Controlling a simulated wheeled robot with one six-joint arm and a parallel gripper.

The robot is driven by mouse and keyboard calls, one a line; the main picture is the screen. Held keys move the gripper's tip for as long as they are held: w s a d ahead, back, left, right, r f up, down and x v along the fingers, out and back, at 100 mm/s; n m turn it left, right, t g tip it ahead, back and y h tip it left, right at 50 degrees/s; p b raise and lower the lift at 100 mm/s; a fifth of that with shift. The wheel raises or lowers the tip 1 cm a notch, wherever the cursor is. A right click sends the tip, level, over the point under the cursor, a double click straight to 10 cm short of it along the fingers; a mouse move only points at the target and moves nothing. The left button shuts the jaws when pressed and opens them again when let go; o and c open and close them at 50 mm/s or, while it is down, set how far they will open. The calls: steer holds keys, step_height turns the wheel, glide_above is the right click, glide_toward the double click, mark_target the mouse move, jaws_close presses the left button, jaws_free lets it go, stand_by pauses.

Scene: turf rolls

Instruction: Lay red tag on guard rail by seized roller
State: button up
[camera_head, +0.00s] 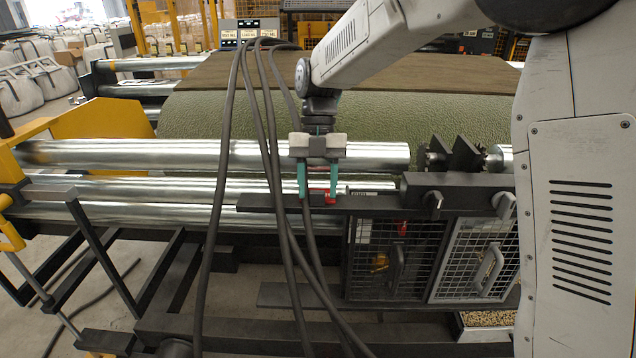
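My gripper (317,190) points down over the dark guard rail (262,202), just in front of the shiny rollers. Its two teal fingers stand apart. A small red tag (330,199) shows between and beside the fingertips, at the rail's top; a dark hose partly covers it. The tag looks to be on or just above the rail; I cannot tell whether the fingers touch it. The upper steel roller (130,154) runs behind my gripper, its right end near a dark toothed coupling (455,158). Nothing visible marks which roller is seized.
Several black hoses (228,150) hang down in front of the rollers, close to my gripper. Mesh guard doors (398,258) with handles stand below right. A green turf roll (400,115) lies behind. A yellow side frame (90,122) stands at left.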

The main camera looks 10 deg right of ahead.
steer(key=v, duration=1.2)
steer(key=shift+r, duration=0.15)
steer(key=s+d+r+m+t, duration=0.1)
steer(key=s+d+m+t, duration=0.1)
steer(key=s+d+m, duration=0.45)
steer(key=s+d+r+m+t, duration=0.15)
steer(key=s+d+m, duration=0.25)
steer(key=s+m, duration=0.6)
steer(key=s+d+f+m+t, duration=0.1)
steer(key=s+d+f+m, duration=0.2)
steer(key=s+m, duration=0.5)
steer(key=s+d+f+m+t, duration=0.1)
steer(key=s+d+f+m, duration=0.2)
steer(key=s+f+m, duration=0.2)
steer(key=s+m, duration=0.3)
steer(key=m, duration=0.1)
steer(key=shift+s+f+h, duration=0.3)
steer(key=shift+h, duration=0.1)
steer(key=shift+d, duration=0.1)
